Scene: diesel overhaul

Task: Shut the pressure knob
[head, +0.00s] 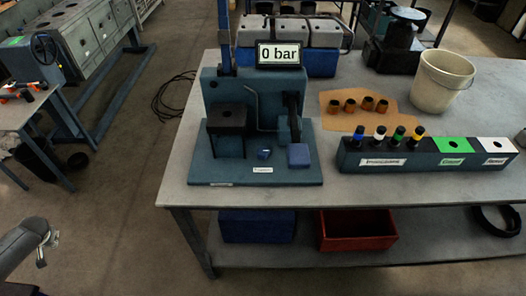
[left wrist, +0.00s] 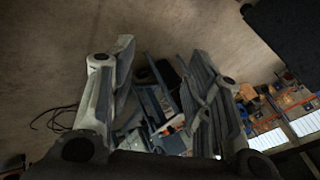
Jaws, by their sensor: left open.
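The blue-grey pressure test stand (head: 215,170) sits at the left front of the workbench, with a display (head: 279,54) reading "0 bar". A small blue knob-like part (head: 264,153) is on its base plate, left of a blue block (head: 299,155). I cannot tell for sure whether this is the pressure knob or whether it is open or shut. My left gripper (head: 42,258) is at the lower left, over the floor and well away from the stand. In the left wrist view its fingers (left wrist: 162,75) are spread and empty. My right gripper is not in view.
The workbench (head: 350,188) also holds a rack (head: 400,158) with several coloured-top injectors, a brown mat (head: 335,103) with several orange-brown parts, and a white bucket (head: 442,82). A red bin (head: 357,230) is on the shelf below. Open floor lies left of the bench.

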